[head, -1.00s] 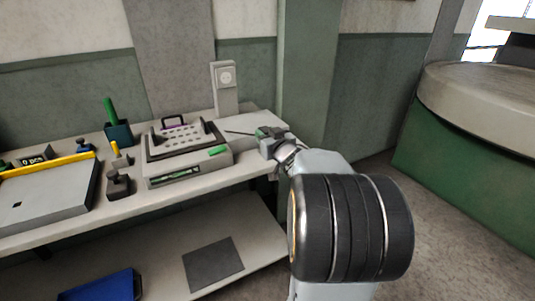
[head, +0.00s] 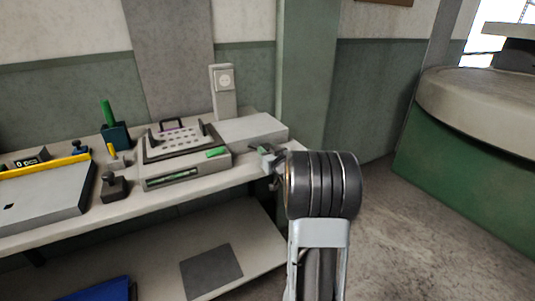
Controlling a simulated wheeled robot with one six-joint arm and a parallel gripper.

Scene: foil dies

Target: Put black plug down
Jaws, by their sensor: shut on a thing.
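My gripper (head: 267,155) is small in the head view, at the right end of the bench by its front edge, right of the grey machine. It is shut on the black plug (head: 255,148), of which only a small dark bit shows at the jaws. The rest of the plug is hidden or too small to tell. I cannot tell whether the plug touches the bench. A pale post with a round socket (head: 225,79) stands at the back of the bench, apart from the gripper.
The grey machine (head: 187,174) with a perforated top and green label stands left of my gripper. A low pale block or raised surface (head: 250,127) lies behind the gripper. A dark knobbed block (head: 115,186), a green-handled holder (head: 115,134) and a yellow-edged tray (head: 45,200) are farther left.

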